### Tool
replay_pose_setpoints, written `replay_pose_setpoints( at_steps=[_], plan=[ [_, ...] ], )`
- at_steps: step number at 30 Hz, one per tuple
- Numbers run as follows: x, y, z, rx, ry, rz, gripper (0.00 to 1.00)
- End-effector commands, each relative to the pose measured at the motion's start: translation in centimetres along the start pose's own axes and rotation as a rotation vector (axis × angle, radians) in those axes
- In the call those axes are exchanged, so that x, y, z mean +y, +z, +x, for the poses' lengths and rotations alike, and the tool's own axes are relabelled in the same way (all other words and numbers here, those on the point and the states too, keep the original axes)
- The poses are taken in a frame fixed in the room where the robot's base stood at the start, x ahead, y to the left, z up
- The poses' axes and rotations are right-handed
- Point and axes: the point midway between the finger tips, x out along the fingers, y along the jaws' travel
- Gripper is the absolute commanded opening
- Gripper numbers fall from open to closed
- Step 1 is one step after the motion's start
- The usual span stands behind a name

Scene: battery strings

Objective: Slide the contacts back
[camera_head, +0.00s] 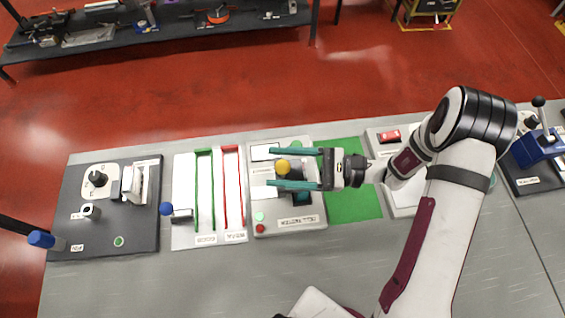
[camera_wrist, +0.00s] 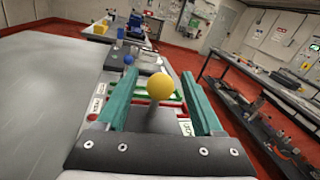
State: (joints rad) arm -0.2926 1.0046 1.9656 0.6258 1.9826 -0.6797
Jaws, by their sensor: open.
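A yellow ball knob (camera_head: 283,167) stands on a dark post over a white station (camera_head: 290,223), whose front label seems to read "CELL TESTER". My gripper (camera_head: 269,167) is open, with its two long teal fingers pointing left, one on each side of the knob. The knob shows between the fingers in the wrist view (camera_wrist: 160,86), with visible space on both sides. I cannot tell whether anything touches it. Contacts are not clearly distinguishable; the gripper and knob hide part of the station.
Left of the station is a white panel with green and red channels (camera_head: 205,195) and a blue ball knob (camera_head: 166,209). A dark panel (camera_head: 105,235) with fixtures lies further left. A green mat (camera_head: 350,205) lies to the right.

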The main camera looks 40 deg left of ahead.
Motion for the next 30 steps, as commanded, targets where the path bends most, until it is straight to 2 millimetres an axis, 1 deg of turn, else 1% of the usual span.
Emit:
replay_pose_setpoints(
  at_steps=[5, 6, 17, 18, 30],
  plan=[
    [-0.01, 0.01, 0.02, 0.000, 0.000, -0.001, 0.69],
    [-0.01, 0.01, 0.02, 0.000, 0.000, -0.001, 0.67],
    [-0.01, 0.01, -0.02, 0.000, 0.000, -0.001, 0.02],
    [-0.01, 0.01, -0.02, 0.000, 0.000, -0.001, 0.00],
    [0.02, 0.00, -0.04, 0.000, 0.001, 0.000, 0.00]
  ],
)
